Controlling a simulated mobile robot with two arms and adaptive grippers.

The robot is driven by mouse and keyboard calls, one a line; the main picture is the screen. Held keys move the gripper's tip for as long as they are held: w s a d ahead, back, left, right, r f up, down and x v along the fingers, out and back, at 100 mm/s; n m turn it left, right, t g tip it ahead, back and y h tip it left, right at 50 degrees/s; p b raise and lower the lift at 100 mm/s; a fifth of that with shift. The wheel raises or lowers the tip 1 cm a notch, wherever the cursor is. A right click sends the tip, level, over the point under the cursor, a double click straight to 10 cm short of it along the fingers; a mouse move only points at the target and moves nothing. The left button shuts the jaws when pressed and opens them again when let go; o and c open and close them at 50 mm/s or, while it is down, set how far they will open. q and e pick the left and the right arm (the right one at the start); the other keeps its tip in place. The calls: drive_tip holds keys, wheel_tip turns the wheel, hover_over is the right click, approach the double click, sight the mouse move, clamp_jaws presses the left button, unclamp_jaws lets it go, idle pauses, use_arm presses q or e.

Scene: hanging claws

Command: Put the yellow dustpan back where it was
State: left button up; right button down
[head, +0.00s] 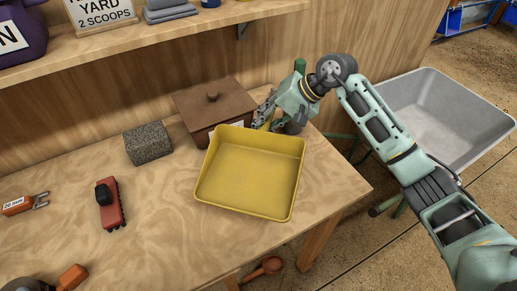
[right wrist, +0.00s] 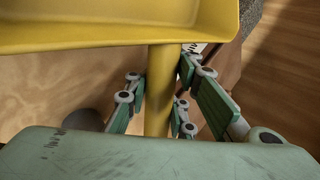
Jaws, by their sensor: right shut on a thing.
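The yellow dustpan (head: 250,175) is at the right part of the wooden table in the head view, its open pan facing up. I cannot tell whether it touches the table. My right gripper (head: 268,118) is behind it, shut on its handle. In the right wrist view, the right gripper's fingers (right wrist: 160,105) stand on both sides of the yellow handle (right wrist: 160,90), and the dustpan's pan (right wrist: 100,25) fills the upper left. My left gripper is not in view.
A brown lidded box (head: 212,105) stands close behind the dustpan. A grey block (head: 148,144), a red brush-like tool (head: 110,204) and an orange-handled tool (head: 22,204) lie to the left. A shelf (head: 170,28) runs above. A grey tub (head: 440,115) stands right of the table.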

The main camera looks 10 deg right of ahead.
drive_tip(key=shift+f, duration=0.95)
drive_tip(key=shift+f+p, duration=0.5)
drive_tip(key=shift+f, duration=1.5)
drive_tip(key=c, duration=1.5)
unclamp_jaws()
drive_tip(key=b+v, duration=0.2)
drive_tip(key=v, duration=1)
